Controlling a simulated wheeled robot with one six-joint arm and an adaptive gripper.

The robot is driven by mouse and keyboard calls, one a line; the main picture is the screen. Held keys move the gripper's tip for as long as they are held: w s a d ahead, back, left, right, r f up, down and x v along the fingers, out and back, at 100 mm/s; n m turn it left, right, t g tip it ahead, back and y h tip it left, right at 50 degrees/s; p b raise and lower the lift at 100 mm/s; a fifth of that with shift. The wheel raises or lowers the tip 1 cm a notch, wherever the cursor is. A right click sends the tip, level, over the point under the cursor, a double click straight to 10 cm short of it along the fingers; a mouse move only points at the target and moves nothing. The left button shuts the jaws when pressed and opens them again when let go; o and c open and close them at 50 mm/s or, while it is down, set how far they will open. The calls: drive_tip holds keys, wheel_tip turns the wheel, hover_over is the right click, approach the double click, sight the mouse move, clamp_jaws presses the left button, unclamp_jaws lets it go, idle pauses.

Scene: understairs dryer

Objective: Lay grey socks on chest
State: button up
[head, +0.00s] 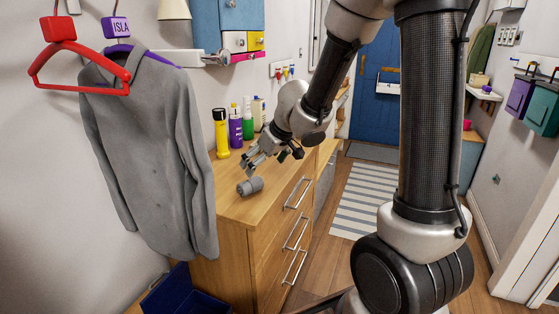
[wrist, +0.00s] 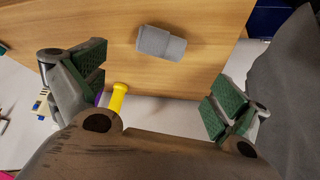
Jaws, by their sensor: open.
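The grey socks (head: 250,186) are a rolled bundle lying on the wooden top of the chest (head: 232,210), near its front left end. They also show in the wrist view (wrist: 161,43), lying on the wood beyond the fingertips. My gripper (head: 270,160) is above the chest top, just behind and to the right of the socks. In the wrist view my gripper (wrist: 155,85) has its two green-padded fingers wide apart with nothing between them. The socks are apart from both fingers.
A yellow torch (head: 221,133), a purple bottle (head: 236,126) and a green bottle (head: 247,120) stand along the wall side of the chest. A grey shirt (head: 155,140) hangs at the left, near the chest's end. A dark blue box (head: 185,295) is below it.

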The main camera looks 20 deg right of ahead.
drive_tip(key=shift+r, duration=0.1)
drive_tip(key=s+d+r+m+t+h, duration=0.1)
drive_tip(key=s+d+r+m+h, duration=0.15)
drive_tip(key=s+d+r, duration=0.4)
drive_tip(key=s+d+r+m+h, duration=0.2)
drive_tip(key=s+d+r+h, duration=0.1)
drive_tip(key=d+r, duration=0.55)
drive_tip(key=s+a+f+g+y, duration=0.1)
drive_tip(key=s, duration=0.8)
drive_tip(key=s+a+f+g+y, duration=0.1)
drive_tip(key=s+f+g+y, duration=0.1)
drive_tip(key=s, duration=0.7)
drive_tip(key=shift+s+a, duration=0.3)
drive_tip(key=shift+a, duration=0.05)
drive_tip(key=shift+c, duration=0.4)
